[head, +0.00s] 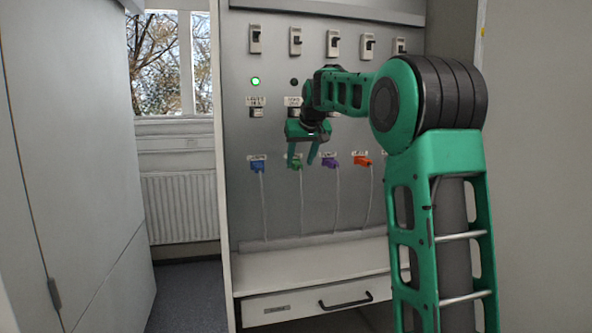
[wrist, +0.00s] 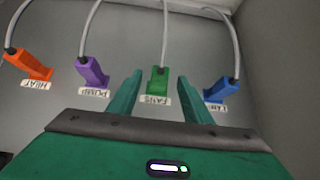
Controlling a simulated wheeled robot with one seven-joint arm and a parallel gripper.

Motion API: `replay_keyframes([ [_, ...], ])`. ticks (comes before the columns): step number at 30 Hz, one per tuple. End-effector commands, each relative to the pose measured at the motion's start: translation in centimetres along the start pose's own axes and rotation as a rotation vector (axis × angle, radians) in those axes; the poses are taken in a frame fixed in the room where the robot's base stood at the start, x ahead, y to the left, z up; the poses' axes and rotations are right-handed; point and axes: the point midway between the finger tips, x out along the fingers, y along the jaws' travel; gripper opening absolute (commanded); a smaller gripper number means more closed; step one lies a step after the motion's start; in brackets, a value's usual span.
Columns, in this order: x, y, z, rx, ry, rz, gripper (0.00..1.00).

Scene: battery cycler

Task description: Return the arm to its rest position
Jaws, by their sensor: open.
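My green arm reaches from the right across the grey panel (head: 300,215) in the head view. My gripper (head: 302,163) points down in front of the panel, near the green plug. It is open and empty. In the wrist view its two green fingers (wrist: 160,97) stand apart, with the green plug (wrist: 158,82) labelled FANS showing between them and not visibly touched. The green plug also shows in the head view (head: 295,163), partly beside the fingers.
Blue (head: 258,166), purple (head: 331,162) and orange (head: 362,161) plugs with hanging cables sit along the panel. Several switches (head: 296,41) run above, and a green lamp (head: 255,81) is lit. A ledge (head: 290,272) and drawer (head: 290,308) lie below. A grey cabinet (head: 70,150) stands left.

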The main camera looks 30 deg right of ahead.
Motion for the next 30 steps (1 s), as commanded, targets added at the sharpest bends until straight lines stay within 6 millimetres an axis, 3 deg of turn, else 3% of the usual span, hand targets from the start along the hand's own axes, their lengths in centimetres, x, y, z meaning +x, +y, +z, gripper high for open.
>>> replay_keyframes([
  [3,-2.3,0.0,-0.1,0.0,0.002,0.0,0.45],
  [9,-4.8,-0.1,-0.1,-0.001,0.001,0.0,0.45],
  [20,-5.7,0.1,0.5,0.003,-0.008,0.002,0.45],
  [23,-5.8,0.6,2.9,0.016,-0.041,0.011,0.45],
  [25,-6.1,1.2,5.8,0.032,-0.08,0.021,0.45],
  [30,-6.9,3.1,15.9,0.088,-0.212,0.05,0.45],
])
